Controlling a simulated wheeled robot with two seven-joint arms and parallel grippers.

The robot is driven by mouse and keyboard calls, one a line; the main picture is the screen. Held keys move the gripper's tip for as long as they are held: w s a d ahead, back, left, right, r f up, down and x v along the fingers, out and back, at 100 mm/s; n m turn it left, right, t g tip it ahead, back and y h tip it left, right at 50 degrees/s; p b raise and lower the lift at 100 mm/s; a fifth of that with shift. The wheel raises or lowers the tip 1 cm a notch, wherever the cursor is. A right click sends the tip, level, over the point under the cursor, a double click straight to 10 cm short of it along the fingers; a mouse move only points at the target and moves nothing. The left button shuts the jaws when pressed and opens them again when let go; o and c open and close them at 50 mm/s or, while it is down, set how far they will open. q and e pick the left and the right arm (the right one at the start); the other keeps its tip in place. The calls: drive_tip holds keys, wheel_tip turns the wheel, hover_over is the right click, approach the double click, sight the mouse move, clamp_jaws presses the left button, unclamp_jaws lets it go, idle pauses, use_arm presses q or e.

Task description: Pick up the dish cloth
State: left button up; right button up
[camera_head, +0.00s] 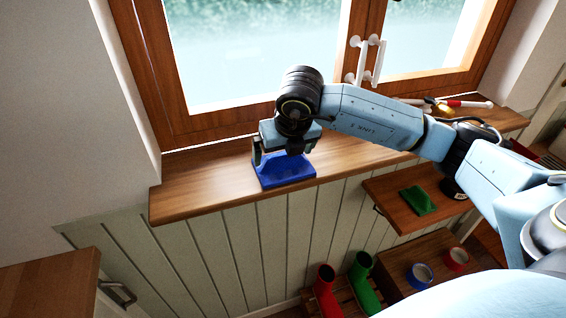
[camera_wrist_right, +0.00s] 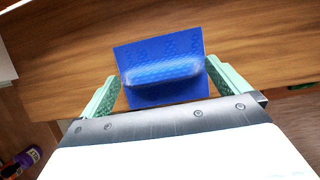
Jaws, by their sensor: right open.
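A blue dish cloth (camera_head: 287,177) lies on the wooden window sill, near its front edge. In the wrist view the cloth (camera_wrist_right: 163,80) is roughly square with a raised fold across its middle. My right gripper (camera_head: 283,156) points down just over the cloth. In the wrist view its two green-padded fingers (camera_wrist_right: 168,84) are open, one on each side of the raised fold. The cloth lies between them, and I cannot tell whether the fingers touch it. The gripper hides part of the cloth's far side in the head view. My left gripper is not in view.
The window (camera_head: 250,50) rises close behind the sill (camera_head: 205,185). A red-and-white rod (camera_head: 468,103) lies at the sill's right. A green cloth (camera_head: 418,200) lies on a lower wooden surface. Red and green boots (camera_head: 363,283) stand below. The sill left of the blue cloth is clear.

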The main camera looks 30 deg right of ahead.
sight(284, 156)
drive_tip(key=c, duration=0.8)
drive_tip(key=shift+r, duration=0.1)
drive_tip(key=shift+c, duration=0.2)
wheel_tip(284, 156, up, 10)
drive_tip(key=b, duration=0.1)
